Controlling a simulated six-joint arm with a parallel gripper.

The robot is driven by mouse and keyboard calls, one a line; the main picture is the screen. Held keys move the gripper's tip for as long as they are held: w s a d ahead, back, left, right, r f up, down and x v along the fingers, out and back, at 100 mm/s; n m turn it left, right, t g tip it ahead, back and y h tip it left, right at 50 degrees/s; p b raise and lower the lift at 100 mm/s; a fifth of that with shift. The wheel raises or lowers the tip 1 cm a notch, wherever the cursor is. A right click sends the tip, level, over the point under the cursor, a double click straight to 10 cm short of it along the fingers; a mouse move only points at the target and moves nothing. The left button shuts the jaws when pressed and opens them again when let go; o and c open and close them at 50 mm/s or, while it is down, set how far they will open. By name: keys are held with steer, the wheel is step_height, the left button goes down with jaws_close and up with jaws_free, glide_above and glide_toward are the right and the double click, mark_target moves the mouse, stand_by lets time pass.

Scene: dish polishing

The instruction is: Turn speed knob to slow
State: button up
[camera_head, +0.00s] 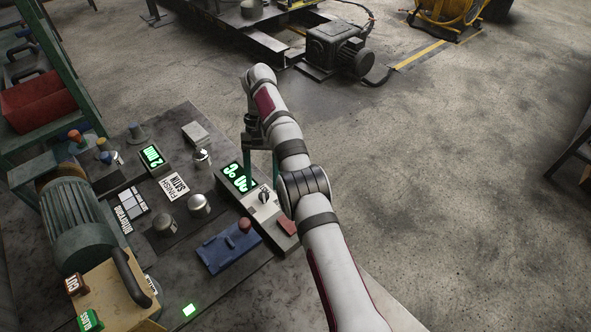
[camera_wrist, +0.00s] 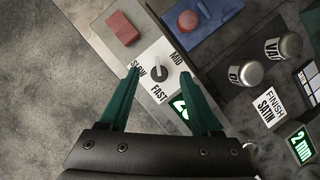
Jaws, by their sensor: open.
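The speed knob (camera_wrist: 159,73) is a small grey dial on a white plate marked SLOW, MID and FAST. SLOW is at the left of the plate in the wrist view, MID at the upper right and FAST at the bottom. Which mark the knob points to is too small to tell surely. The knob (camera_head: 264,196) also shows in the head view, below the gripper on the front panel. My gripper (camera_wrist: 159,62) is open, with one green finger on each side of the knob in the picture. In the head view my gripper (camera_head: 262,165) is partly hidden by my arm. I see no contact.
A red block (camera_wrist: 122,28) and a blue plate with a red button (camera_wrist: 187,21) stand near the knob. A lit green display (camera_head: 239,177) adjoins it. Metal knobs (camera_head: 199,206) and a SATIN FINISH card (camera_head: 174,186) lie farther left. Open floor (camera_head: 440,180) is to the right.

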steer(key=s+d+r, duration=0.1)
steer(key=d+r, duration=0.6)
steer(key=d, duration=0.4)
steer(key=shift+d, duration=0.35)
steer(key=shift+s, duration=0.1)
